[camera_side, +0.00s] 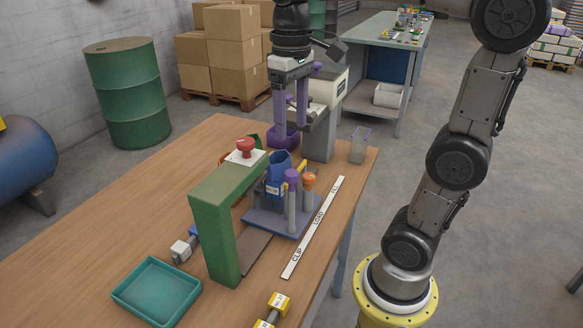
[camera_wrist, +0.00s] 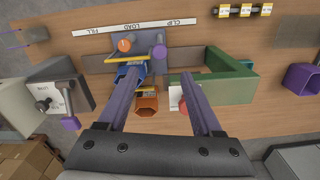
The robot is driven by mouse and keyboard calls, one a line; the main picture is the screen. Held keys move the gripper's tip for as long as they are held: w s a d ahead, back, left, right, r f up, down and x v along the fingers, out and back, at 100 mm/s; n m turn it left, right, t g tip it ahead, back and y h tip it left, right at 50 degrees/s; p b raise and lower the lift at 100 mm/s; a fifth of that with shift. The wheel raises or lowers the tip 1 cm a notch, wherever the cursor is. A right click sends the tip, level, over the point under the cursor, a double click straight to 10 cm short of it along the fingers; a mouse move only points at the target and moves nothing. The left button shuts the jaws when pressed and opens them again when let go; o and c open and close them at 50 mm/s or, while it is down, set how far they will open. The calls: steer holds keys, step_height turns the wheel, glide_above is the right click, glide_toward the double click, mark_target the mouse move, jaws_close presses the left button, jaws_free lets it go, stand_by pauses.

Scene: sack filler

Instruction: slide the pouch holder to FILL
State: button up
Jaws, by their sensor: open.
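The pouch holder is a grey-purple sled (camera_side: 262,222) on the table, with a blue pouch (camera_side: 277,184) standing in it. A post with a purple knob (camera_side: 292,176) and one with an orange knob (camera_side: 309,179) rise from it. The sled sits beside the LOAD mark of the white strip (camera_side: 314,226); FILL is at the strip's far end, CLIP at the near end. My gripper (camera_side: 290,122) is open and empty, above and behind the holder. In the wrist view the fingers (camera_wrist: 160,74) reach toward the orange knob (camera_wrist: 124,44) and purple knob (camera_wrist: 159,52), partly hiding the pouch.
A green frame (camera_side: 213,215) with a red button (camera_side: 245,146) stands at the CLIP side. The grey filler machine (camera_side: 321,130) stands at the far end. A teal tray (camera_side: 157,292) lies at the near left.

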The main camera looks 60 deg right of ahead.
mark_target(292, 172)
step_height(292, 172, down, 11)
stand_by(0.4)
jaws_close()
stand_by(1.4)
